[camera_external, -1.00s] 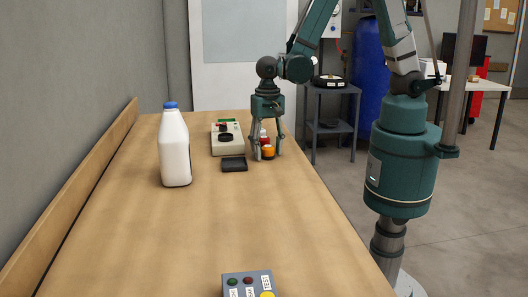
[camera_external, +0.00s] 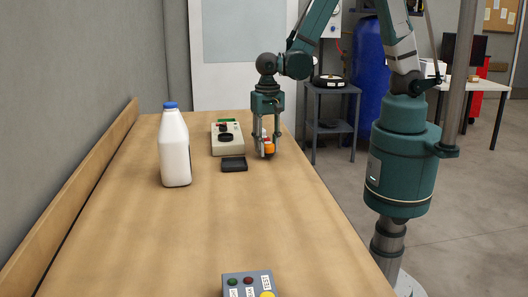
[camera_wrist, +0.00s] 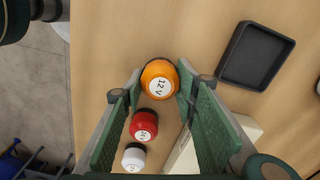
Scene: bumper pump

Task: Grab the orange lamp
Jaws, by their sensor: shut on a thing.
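The orange lamp (camera_wrist: 159,80) is a round ball-like cap with a white label reading "12 V". In the wrist view it sits between the tips of my gripper (camera_wrist: 161,88), whose green pads are shut on its two sides.
A red lamp (camera_wrist: 144,125) and a white lamp (camera_wrist: 133,158) stand in line beside the orange one. A black tray (camera_external: 234,164), a beige tester box (camera_external: 227,138) and a white bottle (camera_external: 174,150) are to the left. A button box (camera_external: 248,284) is in front.

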